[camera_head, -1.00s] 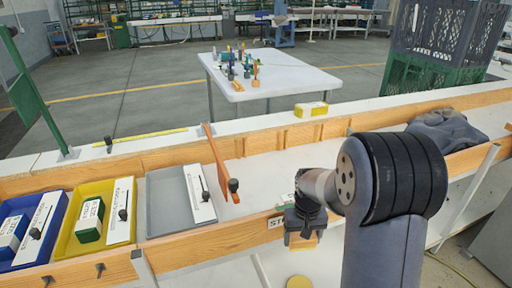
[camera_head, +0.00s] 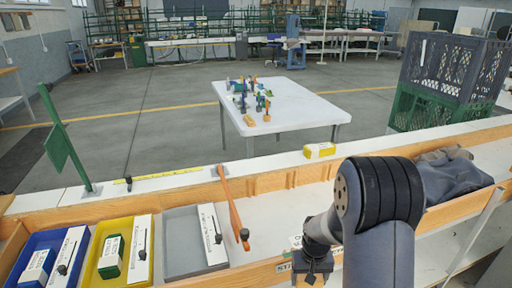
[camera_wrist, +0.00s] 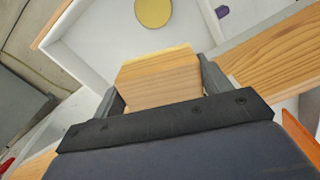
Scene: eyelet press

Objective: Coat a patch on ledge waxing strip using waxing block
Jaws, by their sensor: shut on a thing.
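My gripper (camera_wrist: 160,76) is shut on a pale wooden block in the wrist view, one dark finger on each side. This block (camera_wrist: 160,84), which I take for the waxing block, has a yellowish far edge. In the head view my gripper (camera_head: 312,267) is low, over the front wooden ledge (camera_head: 252,275) beside a small lettered label; the block is mostly hidden there. A wooden board (camera_wrist: 270,52) lies right of the block in the wrist view. I cannot tell which surface is the waxing strip, nor whether the block touches anything.
Blue (camera_head: 22,284), yellow (camera_head: 92,272) and grey (camera_head: 180,250) trays stand at left, with boxes and white panels. An orange-brown bar (camera_head: 231,205) leans beside them. A yellow disc (camera_wrist: 153,12) lies in a white recess.

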